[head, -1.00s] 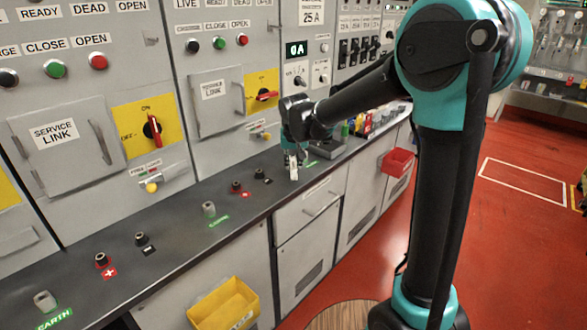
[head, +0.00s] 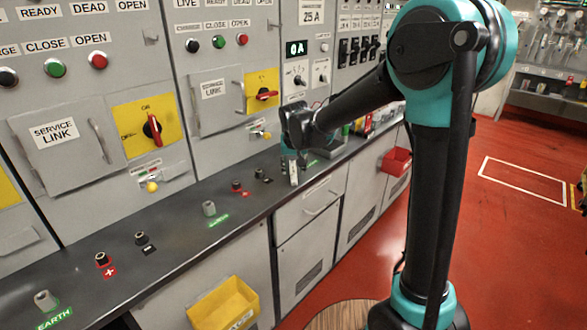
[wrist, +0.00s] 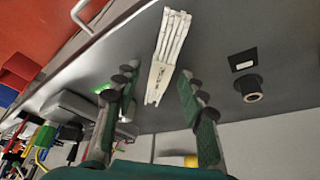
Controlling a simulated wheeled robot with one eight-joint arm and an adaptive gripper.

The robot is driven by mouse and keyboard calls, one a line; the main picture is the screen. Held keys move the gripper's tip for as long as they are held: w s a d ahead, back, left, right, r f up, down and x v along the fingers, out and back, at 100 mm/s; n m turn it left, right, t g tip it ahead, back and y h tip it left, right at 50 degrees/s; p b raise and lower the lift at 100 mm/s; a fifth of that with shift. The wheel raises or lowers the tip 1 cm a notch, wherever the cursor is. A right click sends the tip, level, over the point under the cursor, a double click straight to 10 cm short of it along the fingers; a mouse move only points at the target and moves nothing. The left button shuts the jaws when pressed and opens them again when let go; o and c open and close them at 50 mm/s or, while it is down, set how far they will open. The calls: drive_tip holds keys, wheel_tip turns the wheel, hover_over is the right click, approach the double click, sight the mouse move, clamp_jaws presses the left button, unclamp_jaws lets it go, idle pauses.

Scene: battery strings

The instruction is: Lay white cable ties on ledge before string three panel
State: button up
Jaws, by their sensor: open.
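A bundle of white cable ties (wrist: 170,50) shows in the wrist view, lying along the dark grey ledge between and ahead of my fingertips. In the head view the ties (head: 293,173) are a small pale strip just below my gripper (head: 289,158), near the ledge's front edge. My gripper (wrist: 158,72) is open, with a finger on each side of the ties' near end and gaps between. Whether the ties rest fully on the ledge (head: 180,232) is hard to tell. The grey panel (head: 225,110) with a service link door rises behind; no string number is readable.
Black and red terminals (head: 238,186) and a grey earth terminal (head: 209,208) stand left along the ledge. A grey tray (wrist: 85,108) and coloured tools lie on the gripper's other side. Yellow bin (head: 225,303) and red bin (head: 397,160) hang on the cabinet fronts.

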drive_tip(key=shift+r, duration=0.15)
drive_tip(key=a+v, duration=0.1)
drive_tip(key=v, duration=1.1)
drive_tip(key=s+d+f, duration=0.4)
drive_tip(key=d+f, duration=0.1)
drive_tip(key=d, duration=0.4)
drive_tip(key=s+d+f, duration=0.5)
drive_tip(key=d, duration=0.3)
drive_tip(key=s+d+f+m, duration=0.1)
drive_tip(key=s+d+f, duration=0.8)
drive_tip(key=s, duration=0.4)
drive_tip(key=shift+s+f+h, duration=0.15)
drive_tip(key=shift+f+h, duration=0.15)
drive_tip(key=shift+f, duration=0.15)
drive_tip(key=shift+d, duration=0.15)
drive_tip(key=shift+c, duration=0.2)
